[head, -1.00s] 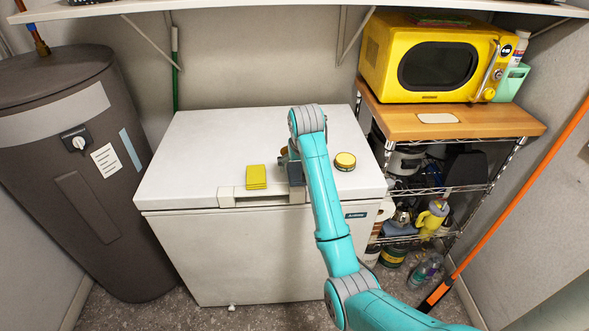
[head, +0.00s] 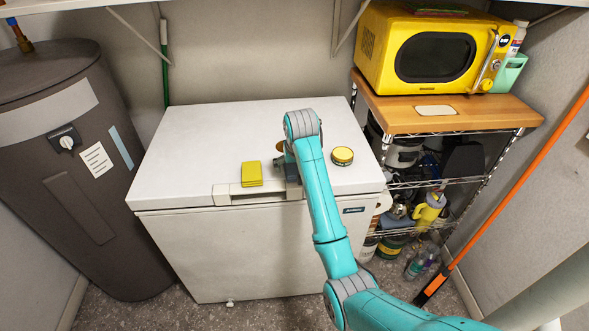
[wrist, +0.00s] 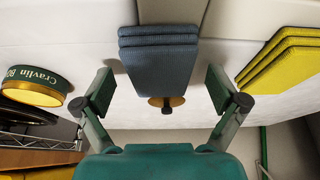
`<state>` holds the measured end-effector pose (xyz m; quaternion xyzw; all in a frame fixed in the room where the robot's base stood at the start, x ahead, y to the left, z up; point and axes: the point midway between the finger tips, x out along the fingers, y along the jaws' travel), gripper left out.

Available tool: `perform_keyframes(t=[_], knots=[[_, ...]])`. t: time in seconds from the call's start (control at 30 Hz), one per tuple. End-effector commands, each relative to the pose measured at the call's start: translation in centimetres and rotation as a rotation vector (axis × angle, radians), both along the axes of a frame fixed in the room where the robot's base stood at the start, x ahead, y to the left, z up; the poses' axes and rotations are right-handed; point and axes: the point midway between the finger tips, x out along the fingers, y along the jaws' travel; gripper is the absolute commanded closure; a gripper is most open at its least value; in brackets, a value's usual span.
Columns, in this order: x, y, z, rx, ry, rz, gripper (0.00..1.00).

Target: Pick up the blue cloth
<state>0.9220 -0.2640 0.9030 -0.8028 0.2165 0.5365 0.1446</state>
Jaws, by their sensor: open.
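The blue cloth (wrist: 158,62) is a folded, layered, ribbed stack lying on the white top of the chest. In the wrist view it sits between my gripper's (wrist: 160,90) two fingers, with a gap on each side. The fingers are spread wide and hold nothing. I cannot tell how far above the chest top they are. In the head view my arm covers most of the cloth and the gripper, near the chest's front edge.
A yellow folded cloth (head: 251,174) lies left of my arm and a round tin (head: 342,156) lies right of it, both on the white chest (head: 190,160). A brown round item (wrist: 174,101) shows by the blue cloth. A wire shelf with a yellow microwave (head: 430,55) stands right.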

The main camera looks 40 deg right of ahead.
Motion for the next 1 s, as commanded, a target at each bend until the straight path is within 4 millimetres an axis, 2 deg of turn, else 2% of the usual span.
perform_keyframes(t=[0.33, 0.37, 0.57, 0.6, 0.87, 1.0], knots=[[0.0, 0.0, -0.1, 0.0, 0.0, 0.0, 0.04], [0.0, 0.0, -0.1, 0.0, 0.0, 0.0, 0.09], [0.0, 0.0, -0.1, 0.0, 0.0, 0.0, 0.59], [0.0, 0.0, -0.1, 0.0, 0.0, 0.0, 0.63], [0.0, 0.0, -0.1, 0.001, 0.001, 0.0, 0.64], [0.2, 0.0, 0.8, -0.001, -0.002, 0.0, 0.64]])
